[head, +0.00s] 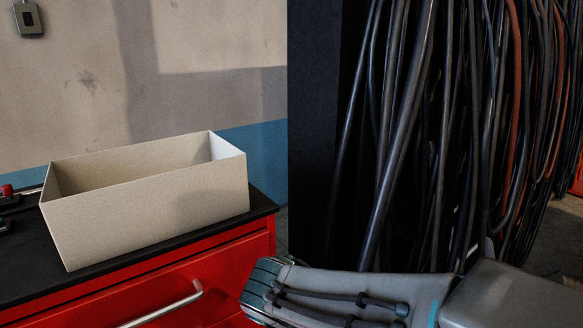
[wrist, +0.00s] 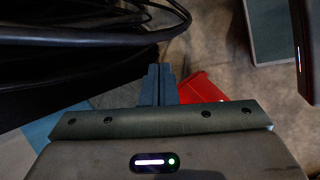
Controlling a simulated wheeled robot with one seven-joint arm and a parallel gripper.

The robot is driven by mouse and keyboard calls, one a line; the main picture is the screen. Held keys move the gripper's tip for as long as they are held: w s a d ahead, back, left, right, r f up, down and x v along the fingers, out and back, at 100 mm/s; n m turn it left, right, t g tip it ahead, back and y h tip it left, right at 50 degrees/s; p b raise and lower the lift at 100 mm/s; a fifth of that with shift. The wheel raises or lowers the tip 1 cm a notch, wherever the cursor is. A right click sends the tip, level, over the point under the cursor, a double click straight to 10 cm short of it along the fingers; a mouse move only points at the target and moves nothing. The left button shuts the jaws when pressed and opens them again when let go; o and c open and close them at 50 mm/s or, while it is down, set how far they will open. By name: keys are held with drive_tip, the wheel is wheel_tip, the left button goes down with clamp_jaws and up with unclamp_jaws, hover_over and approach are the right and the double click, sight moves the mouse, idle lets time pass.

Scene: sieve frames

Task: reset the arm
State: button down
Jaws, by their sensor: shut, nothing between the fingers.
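My gripper (wrist: 157,84) shows in the wrist view with its two dark fingers together, shut and empty. It points over the floor, close to dark hanging cables at the upper left. In the head view part of my arm reaches across the lower right, in front of the cables and to the right of the red cabinet; the fingers cannot be made out there.
An open beige box (head: 160,218) stands on the black top of a red drawer cabinet (head: 222,278). Thick hanging cables (head: 440,130) fill the right side beside a dark panel (head: 316,120). A grey wall with a blue band stands behind.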

drive_tip(key=s+d+r+m+g+y+p, duration=0.1)
drive_tip(key=s+d+r+m+y+p, duration=0.1)
drive_tip(key=m, duration=0.5)
drive_tip(key=s+d+r+m+y+p, duration=0.2)
drive_tip(key=d+r+m+y+p, duration=0.1)
drive_tip(key=d+m, duration=0.3)
drive_tip(key=shift+s+d+r+m+g+p, duration=0.4)
drive_tip(key=shift+r+m+p, duration=0.2)
drive_tip(key=shift+m, duration=0.3)
